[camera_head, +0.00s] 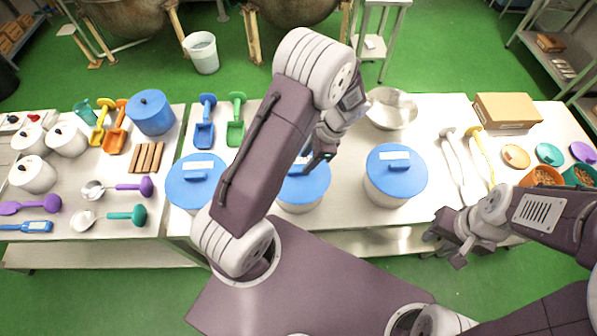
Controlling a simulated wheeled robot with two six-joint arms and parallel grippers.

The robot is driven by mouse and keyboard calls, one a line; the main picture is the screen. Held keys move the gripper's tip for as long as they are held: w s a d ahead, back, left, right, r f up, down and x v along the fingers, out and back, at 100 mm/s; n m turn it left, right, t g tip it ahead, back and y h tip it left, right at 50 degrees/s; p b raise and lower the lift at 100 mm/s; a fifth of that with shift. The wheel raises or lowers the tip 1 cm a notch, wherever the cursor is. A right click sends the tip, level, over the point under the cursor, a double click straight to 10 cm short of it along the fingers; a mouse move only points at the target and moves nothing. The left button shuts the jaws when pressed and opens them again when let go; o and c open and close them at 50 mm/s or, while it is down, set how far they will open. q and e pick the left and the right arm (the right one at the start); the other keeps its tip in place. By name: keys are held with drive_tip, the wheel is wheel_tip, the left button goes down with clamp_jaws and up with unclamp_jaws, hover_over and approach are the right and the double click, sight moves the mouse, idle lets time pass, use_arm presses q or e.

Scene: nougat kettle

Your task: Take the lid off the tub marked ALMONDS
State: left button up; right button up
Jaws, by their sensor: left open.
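Three tubs with blue lids stand in a row on the table: a left tub (195,182), a middle tub (303,193) and a right tub (396,175). Each lid has a raised blue handle. White labels show on the left and right lids, but their writing is too small to read, so I cannot tell which tub is marked ALMONDS. My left gripper (318,158) is open, above the back of the middle tub; its arm hides part of that lid, and its fingertips are hard to make out. My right gripper (444,248) is open and empty at the table's front edge, right of the right tub.
A metal bowl (391,108) stands behind the right tub. Blue (205,122) and green (236,120) scoops lie behind the left tub. White (458,165) and yellow (482,155) long tools lie to the right. A cardboard box (507,110) stands at the back right.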

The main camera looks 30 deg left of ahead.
sight(298, 173)
use_arm(q)
drive_tip(key=x, duration=0.2)
drive_tip(key=p+x, duration=0.1)
drive_tip(key=x, duration=0.1)
drive_tip(key=shift+w+d+f, duration=0.2)
drive_tip(key=shift+f, duration=0.05)
drive_tip(key=shift+s+a+f, duration=0.1)
drive_tip(key=shift+s+f, duration=0.1)
drive_tip(key=shift+s, duration=0.15)
drive_tip(key=shift+w+f, duration=0.1)
drive_tip(key=shift+w, duration=0.15)
clamp_jaws()
drive_tip(key=shift+s, duration=0.1)
